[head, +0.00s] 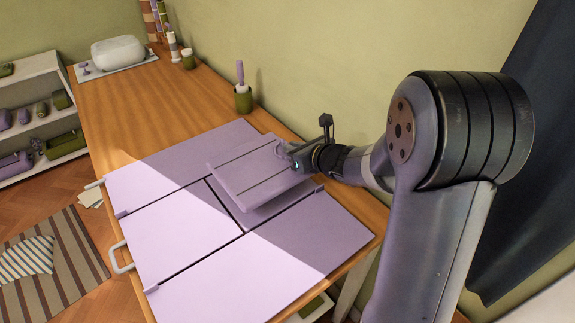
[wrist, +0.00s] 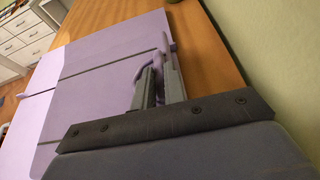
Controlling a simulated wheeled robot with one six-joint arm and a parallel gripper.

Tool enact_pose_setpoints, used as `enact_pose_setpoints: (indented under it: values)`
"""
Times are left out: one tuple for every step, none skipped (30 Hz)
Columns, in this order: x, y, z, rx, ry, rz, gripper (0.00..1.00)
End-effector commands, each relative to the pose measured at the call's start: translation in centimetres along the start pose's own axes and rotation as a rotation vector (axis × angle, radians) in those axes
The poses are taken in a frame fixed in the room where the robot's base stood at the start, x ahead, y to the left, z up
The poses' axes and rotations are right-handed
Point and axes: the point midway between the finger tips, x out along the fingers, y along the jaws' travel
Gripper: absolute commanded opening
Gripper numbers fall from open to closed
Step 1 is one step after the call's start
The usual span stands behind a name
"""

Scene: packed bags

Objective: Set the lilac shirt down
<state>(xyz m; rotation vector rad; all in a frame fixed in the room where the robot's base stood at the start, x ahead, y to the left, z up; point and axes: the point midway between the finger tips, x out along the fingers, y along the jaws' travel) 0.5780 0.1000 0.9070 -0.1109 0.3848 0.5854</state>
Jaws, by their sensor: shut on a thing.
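The lilac shirt (head: 250,172) shows in the head view as a flat, folded rectangle with dark lines across it. It lies over the upper right part of a lilac panelled board (head: 185,235), slightly tilted; I cannot tell whether it touches the board. My gripper (head: 287,152) is shut on its right edge, by the wall side. In the wrist view my gripper (wrist: 153,78) is shut on lilac material, and a wide lilac surface spreads out to the left. The fingertips are partly hidden there.
The board lies on a wooden counter (head: 140,100) along the green wall. A pot with a lilac tool (head: 243,95) stands just behind the board. A shelf (head: 30,75) stands at the left.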

Motion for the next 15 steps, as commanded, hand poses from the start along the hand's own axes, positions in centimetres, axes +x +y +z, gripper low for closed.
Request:
enact_pose_setpoints:
  values:
    - [0.2,0.0,-0.4,0.002,-0.001,0.000,0.00]
    - [0.3,0.0,-0.6,0.002,-0.001,0.001,0.00]
    - [0.4,0.0,-1.0,0.001,-0.001,0.001,0.00]
    - [0.6,0.0,-1.4,0.002,0.000,0.001,0.00]
    - [0.8,0.0,-1.9,0.004,0.001,0.001,0.00]
    - [1.0,0.0,-2.5,0.002,0.001,0.001,0.00]
    - [1.2,0.0,-2.9,0.004,0.001,0.001,0.00]
    - [1.4,0.0,-3.3,0.003,0.001,0.001,0.00]
    - [1.5,0.0,-3.6,0.002,0.000,0.001,0.00]
    - [1.6,0.0,-3.8,0.002,-0.001,0.000,0.00]
    - [1.6,0.0,-3.9,0.001,-0.002,0.000,0.00]
    - [1.7,0.0,-4.0,0.001,-0.002,0.000,0.00]
    - [1.7,0.0,-4.0,0.000,-0.002,0.000,0.00]
    - [1.7,0.0,-4.0,0.000,-0.002,0.000,0.00]
    - [1.6,0.0,-3.9,0.000,-0.003,0.000,0.00]
